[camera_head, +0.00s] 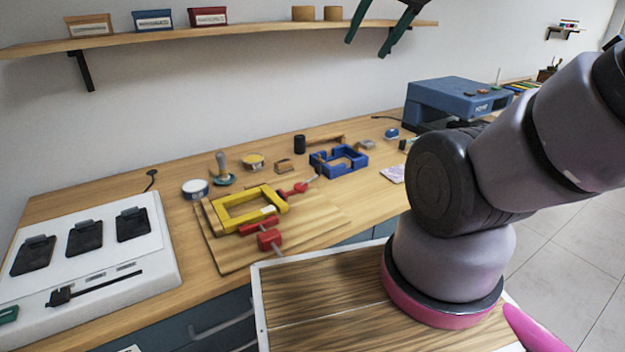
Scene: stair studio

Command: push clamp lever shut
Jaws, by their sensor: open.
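A yellow frame-shaped clamp (232,222) lies on a wooden board (225,258) on the bench, left of centre. Red parts sit beside it: a red lever-like handle (258,226) and a red block on a rod (269,239) at its near side, and another red handle (291,190) at its far right. I cannot tell which is the clamp lever or how far it is closed. My gripper (365,48) shows at the top edge, two dark green fingers spread apart and empty. It is high in front of the wall shelf, well apart from the clamp.
A blue frame (352,166) and several small items stand behind the clamp. A white panel with black pads (98,303) is at left, a blue machine (455,100) at back right. The wall shelf (250,32) is near my gripper. My arm fills the right side.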

